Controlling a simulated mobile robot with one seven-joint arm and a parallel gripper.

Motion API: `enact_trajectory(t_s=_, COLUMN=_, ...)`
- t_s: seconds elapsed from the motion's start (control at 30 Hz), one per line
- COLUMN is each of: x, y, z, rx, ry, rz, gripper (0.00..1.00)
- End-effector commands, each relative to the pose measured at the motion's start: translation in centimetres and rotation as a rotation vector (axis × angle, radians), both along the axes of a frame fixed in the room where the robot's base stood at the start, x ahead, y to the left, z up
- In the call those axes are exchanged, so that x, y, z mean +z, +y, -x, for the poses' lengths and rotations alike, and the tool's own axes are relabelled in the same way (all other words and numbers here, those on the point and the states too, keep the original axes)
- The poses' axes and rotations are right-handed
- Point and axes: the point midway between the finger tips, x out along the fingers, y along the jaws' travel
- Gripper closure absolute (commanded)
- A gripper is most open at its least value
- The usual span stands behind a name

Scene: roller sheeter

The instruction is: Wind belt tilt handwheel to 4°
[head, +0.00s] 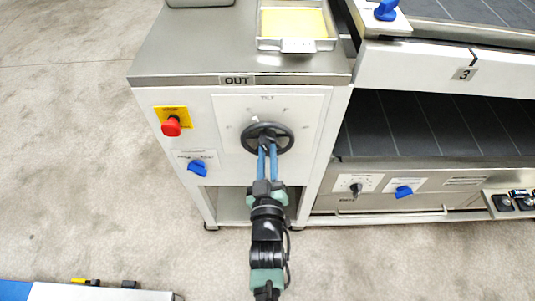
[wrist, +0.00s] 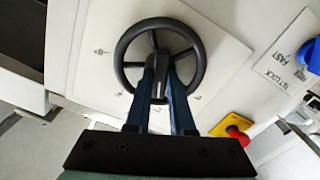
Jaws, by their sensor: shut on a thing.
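The black belt tilt handwheel (head: 285,138) sits on a white panel marked TILT (head: 230,108) on the front of the steel-topped cabinet. My gripper (head: 266,146) reaches it from below, its two blue fingers shut at the hub or a spoke. The wrist view shows the handwheel's rim (wrist: 203,62) and spokes, with the fingers (wrist: 160,88) shut on the dark part at the wheel's middle. The scale marks around the wheel are too small to read, and the pointer cannot be made out.
Left of the panel are a red stop button (head: 171,127) on a yellow plate and a blue switch (head: 198,168). A tray (head: 297,45) stands on the cabinet top. Right are a dark belt (head: 430,125), a black knob (head: 356,189) and another blue switch (head: 403,191). The floor at left is largely clear.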

Motion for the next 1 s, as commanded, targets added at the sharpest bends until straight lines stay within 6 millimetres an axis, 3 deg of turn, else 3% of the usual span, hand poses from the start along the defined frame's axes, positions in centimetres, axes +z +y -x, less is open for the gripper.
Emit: enact_trajectory(t_s=1.0, x=-0.11, y=0.05, z=0.02, rx=0.001, ry=0.0, rz=-0.746, gripper=1.0)
